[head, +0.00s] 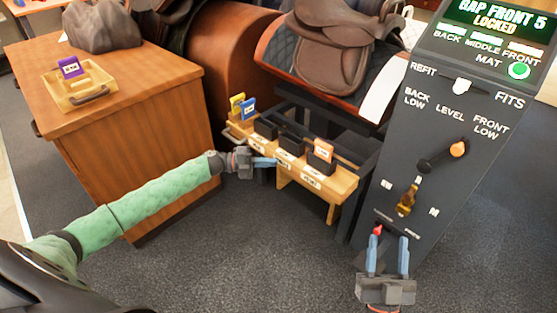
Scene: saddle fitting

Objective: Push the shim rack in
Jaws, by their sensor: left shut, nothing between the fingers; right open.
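The shim rack (339,186) is a light wooden shelf with white labels on its front, in the middle of the head view under the saddle stand. It sticks out toward me from the dark frame. My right gripper (388,256) is open and empty in front of the console's lower part, near a small red-tipped part (376,231).
A dark console (433,185) with levers and a display reading "GAP FRONT 5 LOCKED" stands at right. A brown saddle (335,45) sits on the stand. At left, a wooden cabinet (160,105) bears a tray (77,103) with a purple shim (70,67). The floor (265,255) in front is clear.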

